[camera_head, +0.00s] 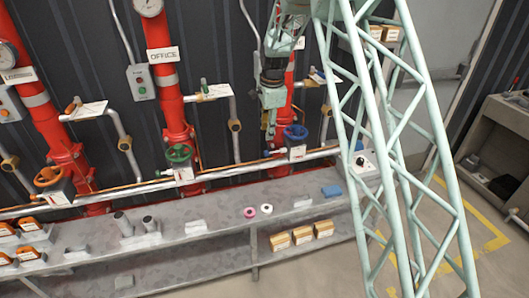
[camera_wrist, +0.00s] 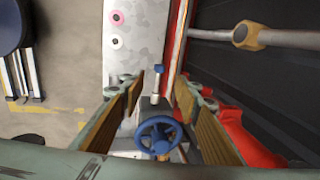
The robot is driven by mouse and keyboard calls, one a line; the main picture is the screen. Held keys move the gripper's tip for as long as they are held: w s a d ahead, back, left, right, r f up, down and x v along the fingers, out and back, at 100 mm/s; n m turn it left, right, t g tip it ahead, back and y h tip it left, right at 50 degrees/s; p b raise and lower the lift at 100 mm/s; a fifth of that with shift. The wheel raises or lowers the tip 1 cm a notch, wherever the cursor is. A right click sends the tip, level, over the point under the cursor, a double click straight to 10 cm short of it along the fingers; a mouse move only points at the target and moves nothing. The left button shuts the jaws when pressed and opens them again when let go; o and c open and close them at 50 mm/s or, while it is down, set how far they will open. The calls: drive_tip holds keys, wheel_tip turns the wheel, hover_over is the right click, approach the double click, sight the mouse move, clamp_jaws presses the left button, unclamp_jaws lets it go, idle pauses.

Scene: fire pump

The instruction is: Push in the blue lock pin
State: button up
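The blue lock pin (camera_wrist: 158,69) shows in the wrist view as a small blue knob on the end of a pale stem. It sticks out from the valve body just beyond the blue handwheel (camera_wrist: 159,134). My gripper (camera_wrist: 161,88) is open, with one finger on each side of the wheel and pin and nothing gripped. In the head view my gripper (camera_head: 269,130) points down just left of the blue handwheel (camera_head: 296,133). A tiny blue spot (camera_head: 266,153) below it may be the pin. Whether a finger touches the valve cannot be told.
Red risers (camera_head: 170,90) and a horizontal pipe (camera_head: 230,166) run behind the work area. Green (camera_head: 179,153) and orange (camera_head: 48,176) handwheels stand to the left. A grey bench (camera_head: 220,222) below holds pink and white rings and a blue block (camera_head: 331,191).

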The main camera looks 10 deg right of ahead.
sight(265, 152)
drive_tip(key=shift+f, duration=0.15)
drive_tip(key=shift+w+a+f+b, duration=0.15)
drive_tip(key=shift+w+f, duration=0.3)
drive_tip(key=shift+f, duration=1.75)
drive_tip(key=shift+w+d+f+b, duration=0.1)
drive_tip(key=shift+w+f+b, duration=0.25)
drive_tip(key=shift+f, duration=1.85)
drive_tip(key=shift+w+a+f+b, duration=0.1)
drive_tip(key=shift+w+f, duration=0.4)
drive_tip(key=shift+f, duration=1.7)
clamp_jaws()
